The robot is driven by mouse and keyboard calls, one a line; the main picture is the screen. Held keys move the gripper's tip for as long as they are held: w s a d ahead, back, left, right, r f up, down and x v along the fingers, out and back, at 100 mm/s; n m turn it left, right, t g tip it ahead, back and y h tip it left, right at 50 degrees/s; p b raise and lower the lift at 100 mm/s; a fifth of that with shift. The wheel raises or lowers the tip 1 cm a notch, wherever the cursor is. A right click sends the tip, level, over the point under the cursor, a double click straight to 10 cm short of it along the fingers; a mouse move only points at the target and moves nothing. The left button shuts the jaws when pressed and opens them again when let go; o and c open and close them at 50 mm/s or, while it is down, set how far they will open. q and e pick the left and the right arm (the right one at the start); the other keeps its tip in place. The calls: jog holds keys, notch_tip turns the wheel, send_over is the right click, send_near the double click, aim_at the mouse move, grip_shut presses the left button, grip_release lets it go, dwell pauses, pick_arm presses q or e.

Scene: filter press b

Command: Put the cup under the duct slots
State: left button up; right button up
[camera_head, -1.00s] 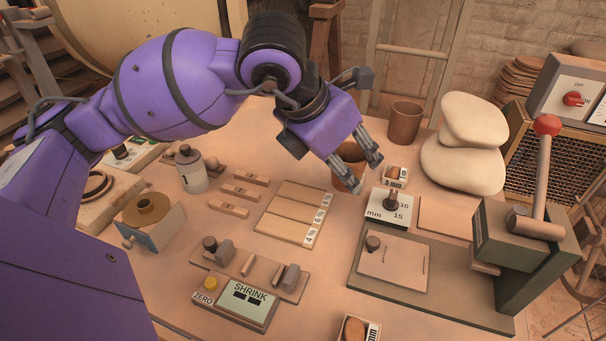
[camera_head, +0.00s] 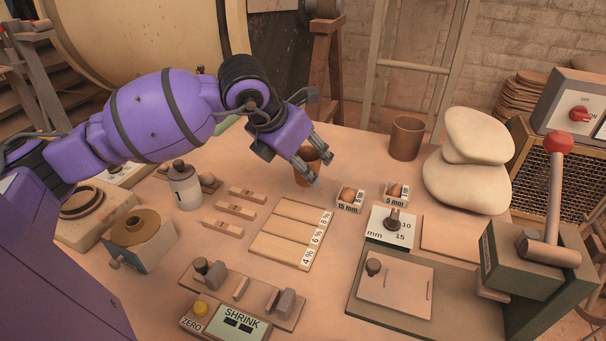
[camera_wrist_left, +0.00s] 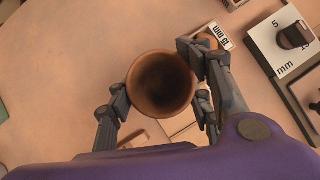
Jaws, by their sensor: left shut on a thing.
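A brown cup (camera_head: 307,172) is between the fingers of my left gripper (camera_head: 312,166), over the back middle of the table. My left gripper is shut on it. In the left wrist view the cup (camera_wrist_left: 160,84) is seen from above, its round mouth open toward the camera and its inside dark. The gripper's fingers (camera_wrist_left: 160,88) press on either side of it. Whether the cup's bottom touches the table cannot be told. I cannot make out anything that is clearly the duct slots. My right gripper is not in view.
Another brown cup (camera_head: 406,139) stands at the back. Small 15 mm (camera_head: 349,201) and 5 mm (camera_head: 395,195) boxes sit right of my gripper. A press (camera_head: 530,262) and stacked pale sacks (camera_head: 468,175) stand at the right. A bottle (camera_head: 184,187) stands left.

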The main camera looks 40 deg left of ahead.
pick_arm(q)
jog(key=shift+w+a+f, duration=0.2)
jog(key=shift+a+f, duration=0.1)
jog(key=shift+f, duration=0.1)
jog(key=shift+w+a+f, duration=0.1)
jog(key=shift+a+f, duration=0.05)
jog(key=shift+f, duration=0.8)
jog(key=shift+a+f, duration=0.15)
jog(key=shift+f, duration=0.8)
jog(key=o, duration=0.8)
jog(key=shift+f, duration=0.15)
jog(key=shift+c, duration=0.2)
jog(key=o, duration=0.5)
